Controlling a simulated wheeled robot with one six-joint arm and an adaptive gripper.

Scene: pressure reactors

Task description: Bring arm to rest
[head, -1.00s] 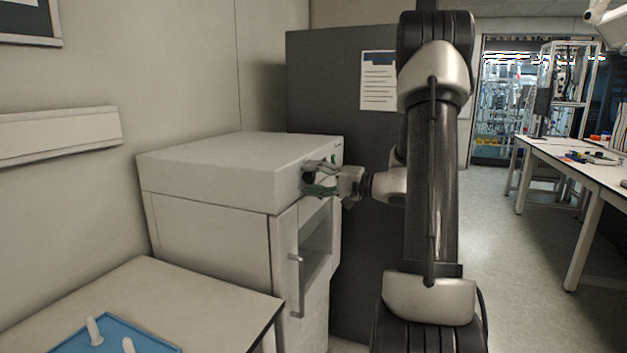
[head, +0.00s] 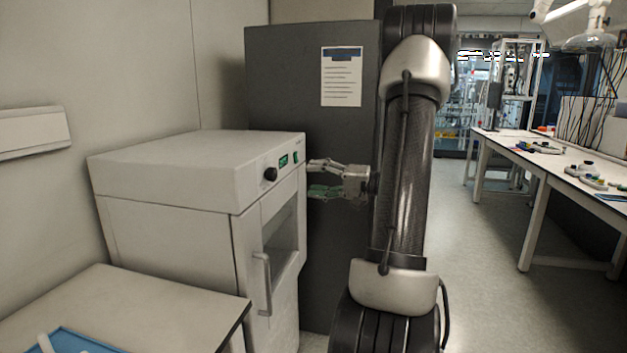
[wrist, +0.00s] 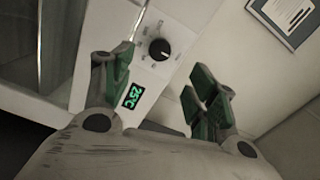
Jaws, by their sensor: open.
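My gripper (head: 318,178) is open and empty, in front of the right side of the oven-like cabinet's front panel in the head view. In the wrist view my gripper (wrist: 163,85) has its green-padded fingers spread, with the panel showing between them. The white cabinet (head: 165,170) has a black knob (head: 270,174) and a small green display (head: 283,160). The wrist view shows the knob (wrist: 159,49) and the display (wrist: 134,96) reading 25°C. The fingers appear apart from the knob. My arm stands raised and bent in the head view.
A low table (head: 150,305) with a blue tray (head: 75,341) stands at the lower left. A dark grey panel (head: 345,130) with a notice stands behind my gripper. Long benches (head: 540,165) run along the right, with open floor (head: 480,270) before them.

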